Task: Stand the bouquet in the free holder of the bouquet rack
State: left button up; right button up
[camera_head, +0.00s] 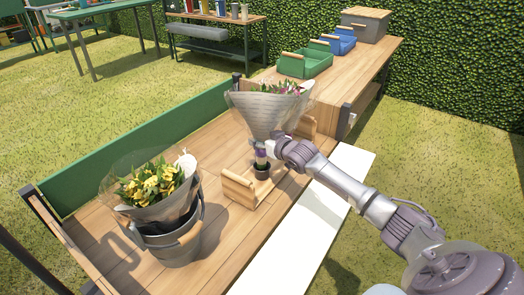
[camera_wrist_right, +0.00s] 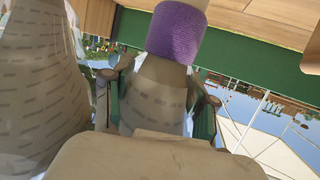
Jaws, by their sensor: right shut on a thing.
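A bouquet in grey patterned wrap (camera_head: 266,112) with pink and white flowers on top stands nearly upright over the bouquet rack (camera_head: 238,189) in the head view. Its purple band (camera_head: 261,155) is just above a dark round holder (camera_head: 262,171); I cannot tell whether the stem end is inside it. My right gripper (camera_head: 277,147) is shut on the lower wrap. In the right wrist view the wrap (camera_wrist_right: 155,92) is between my fingers, with the purple band (camera_wrist_right: 177,33) beyond. Another patterned wrap (camera_wrist_right: 38,75) is at the left there. The rack's far part is hidden. My left gripper is not in view.
A grey bucket (camera_head: 178,243) holding a yellow-flowered bouquet (camera_head: 152,183) stands on the left of the wooden table. A green panel (camera_head: 135,146) edges the back. Green (camera_head: 305,63) and blue (camera_head: 337,41) trays are on the far bench. Bare tabletop lies between bucket and rack.

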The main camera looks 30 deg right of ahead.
notch_tip(320, 180, down, 4)
jog(key=shift+r+b, duration=0.2)
jog(key=shift+b, duration=0.4)
jog(key=shift+f, duration=0.1)
jog(key=o, duration=1.5)
